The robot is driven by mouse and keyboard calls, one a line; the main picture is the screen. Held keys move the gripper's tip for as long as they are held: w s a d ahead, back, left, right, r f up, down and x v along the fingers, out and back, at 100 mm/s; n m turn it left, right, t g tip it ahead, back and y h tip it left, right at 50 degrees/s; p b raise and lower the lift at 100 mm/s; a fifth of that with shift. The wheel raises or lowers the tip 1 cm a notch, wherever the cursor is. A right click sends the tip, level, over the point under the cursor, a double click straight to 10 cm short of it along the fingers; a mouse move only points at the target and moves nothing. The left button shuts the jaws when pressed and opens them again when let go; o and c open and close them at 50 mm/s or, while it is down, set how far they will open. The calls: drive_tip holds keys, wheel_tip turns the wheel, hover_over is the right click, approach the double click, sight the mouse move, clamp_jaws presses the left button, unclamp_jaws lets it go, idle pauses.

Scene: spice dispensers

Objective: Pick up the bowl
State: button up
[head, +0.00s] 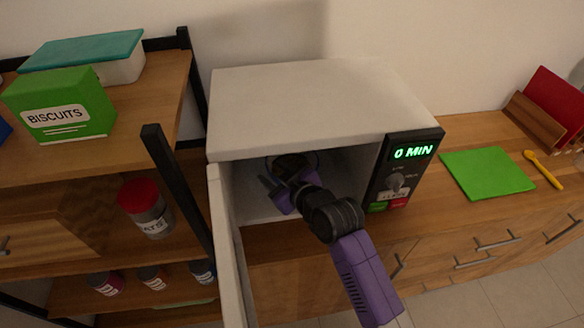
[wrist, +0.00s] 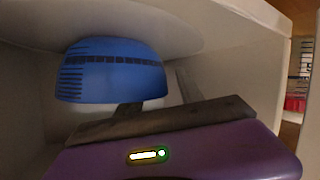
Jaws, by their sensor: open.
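The bowl (wrist: 112,72) is blue with a dark patterned band. It is inside the open microwave (head: 310,100); in the wrist view its rounded side faces up in the picture. In the head view, the bowl (head: 293,162) shows only in part behind my gripper (head: 272,184), dark inside with a pale rim. My gripper reaches through the microwave's opening and is open. In the wrist view, its dark fingers (wrist: 160,112) are close to the bowl, one overlapping its lower edge. I cannot tell whether they touch it.
The microwave door (head: 228,245) stands open on the left of the opening. The control panel (head: 402,170) on the right reads 0 MIN. A shelf with a green biscuit box (head: 60,104) is at left. A green board (head: 487,173) lies on the counter at right.

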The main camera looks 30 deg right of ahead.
drive_tip(key=shift+w+f, duration=0.1)
drive_tip(key=shift+w, duration=0.1)
clamp_jaws()
idle(1.3)
